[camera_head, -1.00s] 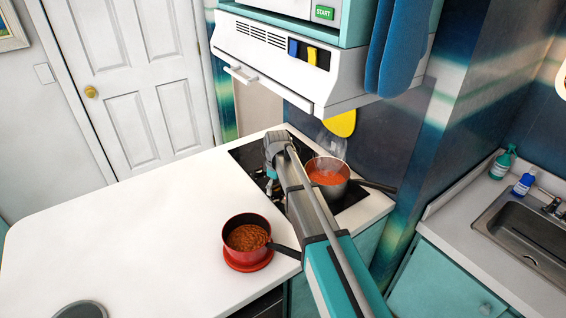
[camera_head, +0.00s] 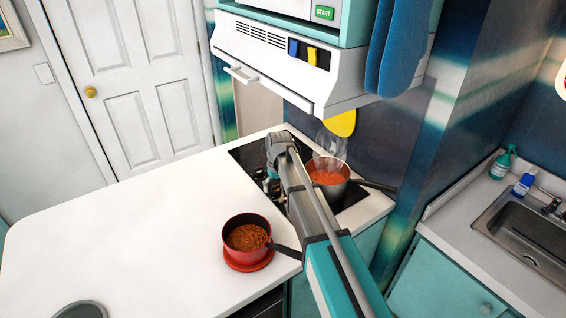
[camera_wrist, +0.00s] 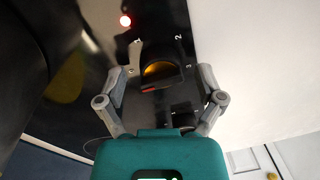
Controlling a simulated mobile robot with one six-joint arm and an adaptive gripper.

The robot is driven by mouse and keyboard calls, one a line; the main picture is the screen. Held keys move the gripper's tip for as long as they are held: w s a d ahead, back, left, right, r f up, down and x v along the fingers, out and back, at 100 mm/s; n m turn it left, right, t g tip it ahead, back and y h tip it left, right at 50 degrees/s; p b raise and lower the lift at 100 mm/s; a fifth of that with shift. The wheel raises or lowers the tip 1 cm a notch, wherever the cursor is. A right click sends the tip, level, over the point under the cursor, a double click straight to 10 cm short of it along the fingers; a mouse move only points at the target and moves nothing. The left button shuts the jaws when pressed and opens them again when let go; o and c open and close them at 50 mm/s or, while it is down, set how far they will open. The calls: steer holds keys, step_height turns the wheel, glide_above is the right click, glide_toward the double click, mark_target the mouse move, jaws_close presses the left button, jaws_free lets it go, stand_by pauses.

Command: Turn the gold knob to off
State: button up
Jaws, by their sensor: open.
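The gold knob (camera_wrist: 162,72) shows in the wrist view as a dark-bodied control with a gold face, on a black panel. A red mark is at its lower left edge, and the numbers 2 and 3 are printed to its right. My gripper (camera_wrist: 160,78) is open, with one finger on each side of the knob. There are visible gaps between knob and fingers in the picture; contact cannot be judged. In the head view, my gripper (camera_head: 270,184) is over the left part of the black cooktop (camera_head: 248,154), and my arm hides the knob.
A steaming pot of red sauce (camera_head: 328,177) stands on the cooktop, close right of my arm. A red pot (camera_head: 247,237) sits on the white counter (camera_head: 130,235), its handle pointing toward my arm. The range hood (camera_head: 275,55) hangs above.

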mark_target(277, 190)
steer(key=m, duration=0.9)
steer(key=shift+s+t, duration=0.1)
steer(key=shift+t, duration=0.2)
steer(key=m, duration=0.9)
steer(key=shift+h, duration=0.3)
step_height(277, 190, up, 13)
steer(key=s+d+p, duration=0.2)
steer(key=p, duration=1.1)
steer(key=shift+s+d+r+n, duration=0.2)
steer(key=shift+s+n, duration=0.15)
steer(key=shift+n, duration=0.05)
steer(key=shift+d, duration=0.1)
stand_by(0.5)
